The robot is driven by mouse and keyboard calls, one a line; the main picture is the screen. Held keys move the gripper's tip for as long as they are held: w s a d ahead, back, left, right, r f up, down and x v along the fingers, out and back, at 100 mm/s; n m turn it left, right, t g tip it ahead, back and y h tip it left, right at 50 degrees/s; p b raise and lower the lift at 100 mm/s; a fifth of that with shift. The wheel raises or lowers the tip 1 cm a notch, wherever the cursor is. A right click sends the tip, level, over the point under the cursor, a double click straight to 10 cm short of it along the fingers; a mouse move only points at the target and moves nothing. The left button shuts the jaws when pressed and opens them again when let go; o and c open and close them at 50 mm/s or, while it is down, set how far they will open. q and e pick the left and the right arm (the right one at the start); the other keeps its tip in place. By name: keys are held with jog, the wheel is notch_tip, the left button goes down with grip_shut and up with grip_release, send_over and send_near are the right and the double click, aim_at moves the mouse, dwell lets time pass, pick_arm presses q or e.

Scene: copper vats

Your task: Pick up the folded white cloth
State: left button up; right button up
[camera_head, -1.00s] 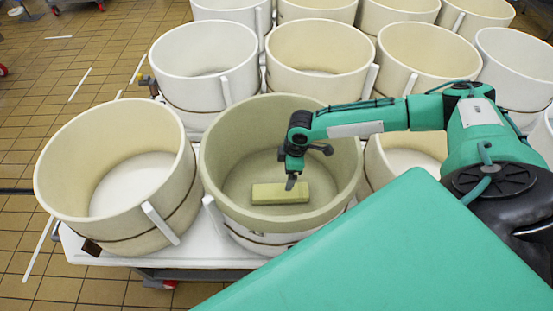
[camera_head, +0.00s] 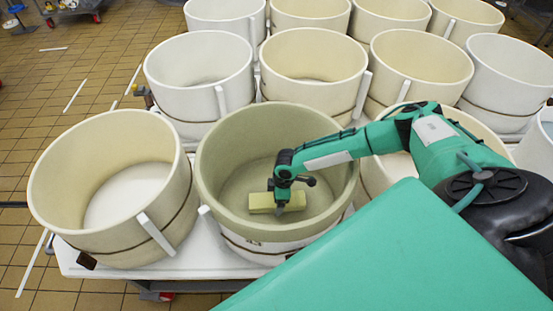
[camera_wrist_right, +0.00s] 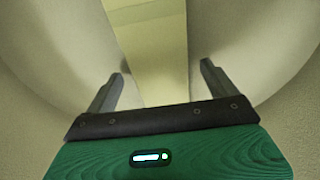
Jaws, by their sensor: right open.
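A folded cloth (camera_head: 261,202), pale yellow-green here and block-shaped, lies on the floor of the front middle vat (camera_head: 215,150). My right gripper (camera_head: 281,208) reaches down into this vat and is over the cloth, hiding part of it in the head view. In the right wrist view, my right gripper (camera_wrist_right: 165,70) is open, with one finger on each side of the cloth (camera_wrist_right: 150,40). I see a gap beside the fingers and no clear contact. My left gripper is not in view.
The vat's curved wall surrounds my right gripper. Another empty vat (camera_head: 60,190) stands at its left, and several more stand in rows behind. The vats rest on a white platform (camera_head: 190,262). Tiled floor (camera_head: 40,110) is open at the left.

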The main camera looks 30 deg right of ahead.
jog(key=shift+a+f, duration=0.1)
jog(key=shift+f, duration=0.55)
jog(key=c, duration=1.2)
jog(key=shift+r, duration=0.1)
